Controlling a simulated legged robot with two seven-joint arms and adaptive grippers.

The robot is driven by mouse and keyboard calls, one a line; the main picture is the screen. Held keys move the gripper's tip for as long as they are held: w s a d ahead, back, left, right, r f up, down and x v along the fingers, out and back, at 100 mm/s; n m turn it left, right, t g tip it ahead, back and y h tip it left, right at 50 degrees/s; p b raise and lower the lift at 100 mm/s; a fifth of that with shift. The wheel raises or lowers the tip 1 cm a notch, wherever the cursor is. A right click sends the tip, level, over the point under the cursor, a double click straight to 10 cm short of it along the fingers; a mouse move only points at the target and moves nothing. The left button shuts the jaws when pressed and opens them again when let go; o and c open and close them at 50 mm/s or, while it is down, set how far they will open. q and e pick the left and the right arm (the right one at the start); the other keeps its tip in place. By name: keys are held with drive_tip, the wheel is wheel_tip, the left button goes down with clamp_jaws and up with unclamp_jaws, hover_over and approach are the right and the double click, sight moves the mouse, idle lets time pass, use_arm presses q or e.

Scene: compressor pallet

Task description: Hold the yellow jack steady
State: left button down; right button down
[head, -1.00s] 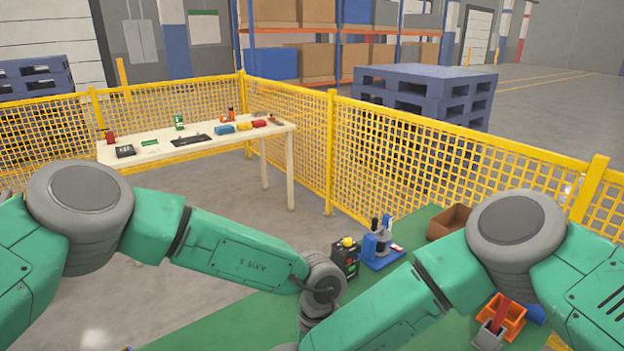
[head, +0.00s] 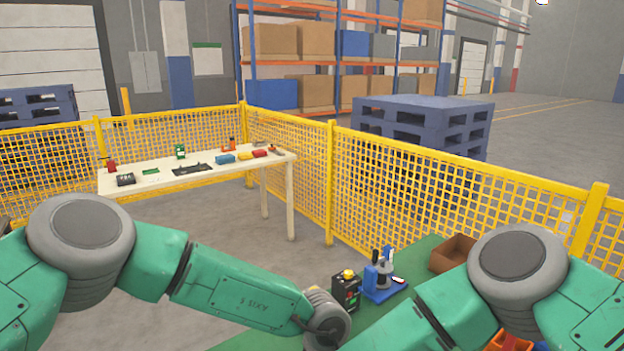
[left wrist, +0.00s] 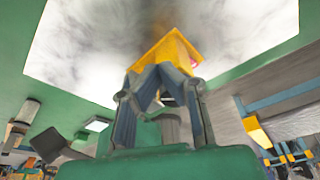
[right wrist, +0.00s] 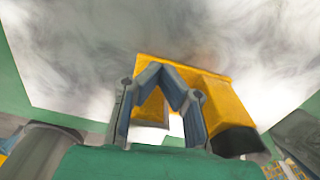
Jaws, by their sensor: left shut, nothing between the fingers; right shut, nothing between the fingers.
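In the left wrist view a yellow block-like part (left wrist: 172,50), likely the yellow jack, is right beyond the fingertips of my left gripper (left wrist: 158,76). The fingers lean together at their tips with nothing visibly held. In the right wrist view a yellow body (right wrist: 222,100) with a dark end lies behind and to the right of my right gripper (right wrist: 172,72). Its fingers also meet at the tips. I cannot tell whether either gripper touches the yellow part. The head view shows neither gripper nor the jack; both are below the picture.
A black box with a yellow top (head: 346,294), a blue stand (head: 384,290) and a brown tray (head: 438,262) are on the green surface (head: 265,338) between my arms. A yellow mesh fence (head: 440,195) stands behind.

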use_arm(q)
drive_tip(key=shift+d, duration=0.35)
idle(0.6)
drive_tip(key=shift+d, duration=0.65)
drive_tip(key=shift+w+d, duration=0.1)
drive_tip(key=shift+w, duration=0.1)
drive_tip(key=s+v, duration=0.1)
drive_tip(key=v, duration=0.5)
idle(0.6)
drive_tip(key=shift+d+r, duration=0.1)
drive_tip(key=shift+r, duration=0.05)
use_arm(e)
drive_tip(key=c, duration=1.8)
unclamp_jaws()
